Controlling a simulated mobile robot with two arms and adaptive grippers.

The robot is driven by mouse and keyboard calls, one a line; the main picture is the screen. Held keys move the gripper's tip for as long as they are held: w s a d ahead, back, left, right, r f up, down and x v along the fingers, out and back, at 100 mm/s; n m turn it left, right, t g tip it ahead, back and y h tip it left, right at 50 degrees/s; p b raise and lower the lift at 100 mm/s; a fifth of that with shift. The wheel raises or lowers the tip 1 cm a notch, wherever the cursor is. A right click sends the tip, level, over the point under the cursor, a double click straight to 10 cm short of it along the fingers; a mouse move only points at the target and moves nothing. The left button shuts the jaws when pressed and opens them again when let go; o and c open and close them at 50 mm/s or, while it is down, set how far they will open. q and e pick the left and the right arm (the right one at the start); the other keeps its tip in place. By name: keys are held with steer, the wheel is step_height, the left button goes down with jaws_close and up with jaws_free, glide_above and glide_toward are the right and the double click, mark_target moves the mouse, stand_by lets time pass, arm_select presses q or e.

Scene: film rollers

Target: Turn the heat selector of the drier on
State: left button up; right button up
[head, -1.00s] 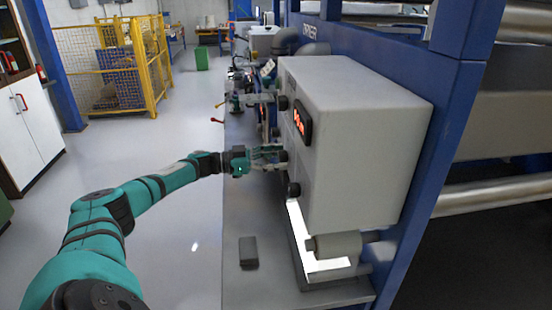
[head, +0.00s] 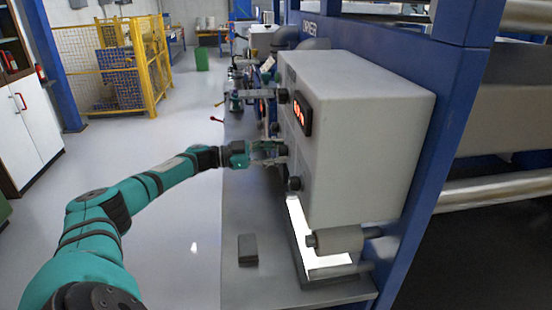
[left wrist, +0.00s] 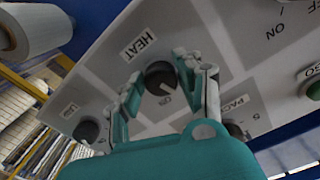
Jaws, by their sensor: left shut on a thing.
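The grey drier box (head: 370,130) stands on the right in the head view, with a column of dark knobs on its left face. My left gripper (head: 270,150) is at the middle knob. In the left wrist view the heat selector (left wrist: 158,72), a dark round knob beside the printed word HEAT, sits between the two fingers of my left gripper (left wrist: 161,86), which is shut on it. A pale pointer line on the knob points toward the lower right of that view, near small lettering that is partly hidden. My right gripper is not in view.
Other dark knobs sit above (head: 283,96) and below (head: 294,184) in the head view. A red-lit display (head: 302,114) is on the box. A small dark block (head: 248,250) lies on the grey bench (head: 245,210). The floor on the left is open.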

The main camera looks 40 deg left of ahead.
arm_select(q)
steer(key=shift+w+a+m+b, duration=0.1)
steer(key=shift+m+b, duration=3.7)
steer(key=shift+m, duration=0.8)
steer(key=shift+r, duration=0.1)
steer(key=o, duration=1.1)
steer(key=shift+o, duration=0.2)
steer(key=v, duration=1.2)
